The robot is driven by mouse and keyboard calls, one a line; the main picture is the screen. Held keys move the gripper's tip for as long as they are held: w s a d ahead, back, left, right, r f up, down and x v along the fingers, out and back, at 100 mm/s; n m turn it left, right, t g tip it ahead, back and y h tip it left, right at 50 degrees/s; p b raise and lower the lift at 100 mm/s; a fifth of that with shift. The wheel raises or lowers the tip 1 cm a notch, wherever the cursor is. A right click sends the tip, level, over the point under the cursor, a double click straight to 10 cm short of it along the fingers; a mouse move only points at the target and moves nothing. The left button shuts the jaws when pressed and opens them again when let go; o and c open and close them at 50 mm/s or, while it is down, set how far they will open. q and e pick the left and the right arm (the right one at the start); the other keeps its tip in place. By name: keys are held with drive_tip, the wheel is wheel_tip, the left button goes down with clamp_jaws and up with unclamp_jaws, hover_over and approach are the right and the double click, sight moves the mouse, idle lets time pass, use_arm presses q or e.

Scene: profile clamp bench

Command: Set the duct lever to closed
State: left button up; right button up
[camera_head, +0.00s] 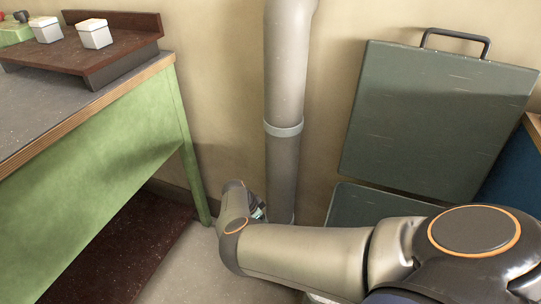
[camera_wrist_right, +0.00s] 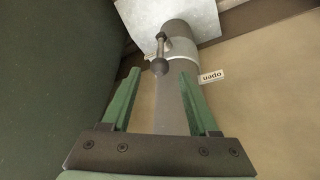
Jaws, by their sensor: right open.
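The duct (camera_head: 285,70) is a grey vertical pipe against the wall in the head view, with a pale collar (camera_head: 283,129). In the right wrist view the duct (camera_wrist_right: 177,88) carries a small dark lever (camera_wrist_right: 160,48) with a round knob (camera_wrist_right: 160,67) at its end. A white label reading "open" (camera_wrist_right: 212,77), upside down, is to the right of the duct. My right gripper (camera_wrist_right: 162,76) is open, its green fingers on either side of the knob in the picture; I cannot tell whether they touch it. In the head view my wrist mostly hides that gripper, and the lever is not visible.
A green bench (camera_head: 110,140) with a brown rack (camera_head: 110,45) and white-lidded containers (camera_head: 95,34) stands at the left. A dark green panel with a handle (camera_head: 435,115) is on the right. A pale plate (camera_wrist_right: 205,15) is at the duct's end in the wrist view.

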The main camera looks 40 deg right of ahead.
drive_tip(key=b+x, duration=0.5)
drive_tip(key=x, duration=0.3)
drive_tip(key=shift+f+b, duration=0.35)
use_arm(q)
wheel_tip(320, 180, down, 8)
drive_tip(key=shift+w+d+g+b, duration=0.2)
drive_tip(key=shift+d+g+b, duration=0.1)
drive_tip(key=shift+d, duration=0.1)
use_arm(e)
drive_tip(key=shift+d+f, duration=0.25)
drive_tip(key=shift+f, duration=0.2)
use_arm(q)
drive_tip(key=shift+r+n, duration=0.1)
drive_tip(key=shift+n, duration=0.2)
use_arm(e)
clamp_jaws()
